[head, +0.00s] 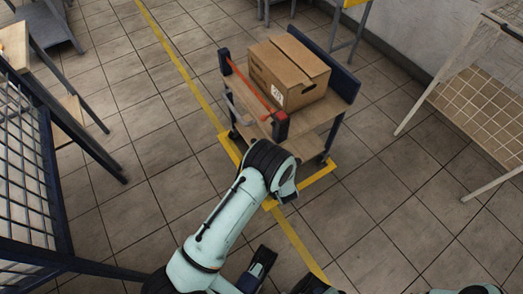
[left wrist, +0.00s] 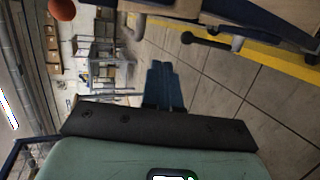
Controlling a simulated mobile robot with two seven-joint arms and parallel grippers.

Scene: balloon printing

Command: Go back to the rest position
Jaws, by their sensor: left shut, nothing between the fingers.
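My left gripper (left wrist: 165,85) shows in the left wrist view as dark blue fingers closed together, with nothing between them. Behind its fingers are tiled floor and distant furniture. In the head view my left arm rises from the bottom middle and bends in front of the cart. A dark part at the bottom middle looks like its gripper end, but the fingers are not clear there. My right gripper cannot be made out; only small arm parts show along the bottom edge.
A wooden-topped cart (head: 322,112) carries a cardboard box (head: 285,72) and a red bar (head: 250,86). It stands within yellow floor marking (head: 320,180). A mesh rack (head: 485,95) is at right and a blue mesh frame (head: 28,165) at left.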

